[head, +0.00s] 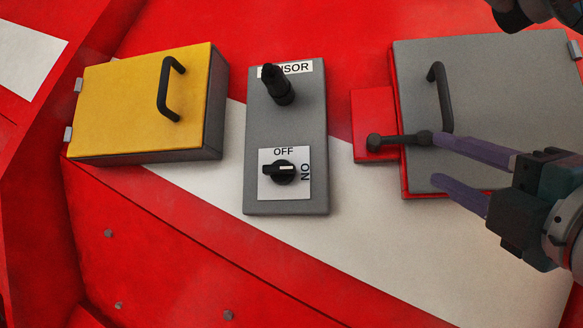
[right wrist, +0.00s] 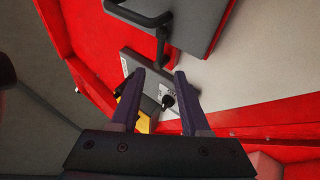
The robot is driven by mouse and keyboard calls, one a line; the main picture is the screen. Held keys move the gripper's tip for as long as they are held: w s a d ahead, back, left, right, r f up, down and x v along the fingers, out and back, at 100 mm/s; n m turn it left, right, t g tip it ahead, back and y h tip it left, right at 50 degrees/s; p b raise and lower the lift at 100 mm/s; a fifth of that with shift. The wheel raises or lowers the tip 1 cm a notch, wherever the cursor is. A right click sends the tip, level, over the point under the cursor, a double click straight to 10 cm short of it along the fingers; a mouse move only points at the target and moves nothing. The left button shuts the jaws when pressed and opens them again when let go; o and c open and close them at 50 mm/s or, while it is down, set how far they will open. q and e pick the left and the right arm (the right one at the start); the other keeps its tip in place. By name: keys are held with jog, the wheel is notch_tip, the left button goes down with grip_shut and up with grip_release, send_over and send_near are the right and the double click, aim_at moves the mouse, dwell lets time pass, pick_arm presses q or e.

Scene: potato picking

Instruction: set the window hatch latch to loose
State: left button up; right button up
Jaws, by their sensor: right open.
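The window hatch (head: 500,110) is a grey panel with a red edge, at the right of the head view, and looks shut. It carries a dark bar handle (head: 437,90). The latch (head: 400,140) is a dark lever on a red block (head: 373,105) at the hatch's left edge. It lies nearly level, its free end pointing right over the hatch. My right gripper (head: 438,161) is open and empty. Its upper fingertip is close to the latch's free end; I cannot tell if they touch. The hatch (right wrist: 200,20) also shows in the right wrist view. My left gripper is not in view.
Left of the latch is a grey sensor box (head: 287,125) with a joystick-like knob (head: 277,85) and a rotary switch (head: 283,171). A yellow box (head: 140,105) with a dark handle is further left. The red and white panel below is mostly clear.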

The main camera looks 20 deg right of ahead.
aim_at(399, 141)
jog(key=p+x, duration=0.5)
jog(key=x, duration=0.3)
jog(key=shift+w+d+r, duration=0.1)
jog(key=shift+d+r, duration=0.05)
jog(key=shift+r, duration=0.15)
jog(key=shift+w, duration=0.35)
jog(key=shift+c, duration=0.2)
grip_shut()
dwell(0.4)
